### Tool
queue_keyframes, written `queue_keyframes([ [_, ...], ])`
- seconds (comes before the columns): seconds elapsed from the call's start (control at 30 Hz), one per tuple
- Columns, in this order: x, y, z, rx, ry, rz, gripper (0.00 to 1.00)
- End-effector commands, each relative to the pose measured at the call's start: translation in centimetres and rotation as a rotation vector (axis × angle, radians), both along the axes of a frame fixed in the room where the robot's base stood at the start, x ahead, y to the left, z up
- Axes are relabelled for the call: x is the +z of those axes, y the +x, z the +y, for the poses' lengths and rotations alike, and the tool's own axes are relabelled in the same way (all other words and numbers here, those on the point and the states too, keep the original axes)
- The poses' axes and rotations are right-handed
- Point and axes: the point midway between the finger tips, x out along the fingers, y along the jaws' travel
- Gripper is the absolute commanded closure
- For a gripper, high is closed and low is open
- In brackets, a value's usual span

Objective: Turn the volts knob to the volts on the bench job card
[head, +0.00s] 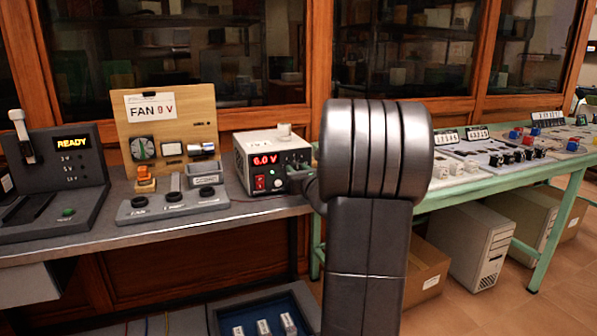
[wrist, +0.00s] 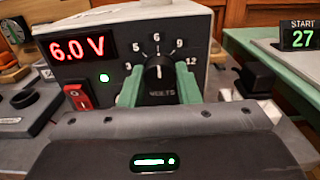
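The volts knob (wrist: 160,74) is black, on the dark front of the power supply (head: 268,150). Its white pointer is straight up, at the 6 on a dial marked 3, 5, 6, 9 and 12. The red display (wrist: 82,48) reads 6.0 V. My gripper (wrist: 160,80) has one green finger on each side of the knob, close against it, and looks shut on it. In the head view my arm hides much of the gripper and knob. The job card (head: 150,106) on the wooden board appears to read FAN 9 V, with the number in red.
A red switch (wrist: 77,97) and a lit green lamp (wrist: 104,77) are left of the knob. A grey tray with black knobs (head: 172,204) and a READY console (head: 70,170) stand further left. A green bench (head: 480,186) with several devices is at right.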

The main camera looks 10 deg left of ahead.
Motion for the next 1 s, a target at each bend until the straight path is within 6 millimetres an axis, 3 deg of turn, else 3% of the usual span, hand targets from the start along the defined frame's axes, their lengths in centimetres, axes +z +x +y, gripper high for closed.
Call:
queue_keyframes([
  [0.37,0.22,0.01,-0.01,0.001,0.071,0.048,0.93],
  [1.0,0.31,0.08,-0.07,-0.002,0.461,0.310,0.93],
])
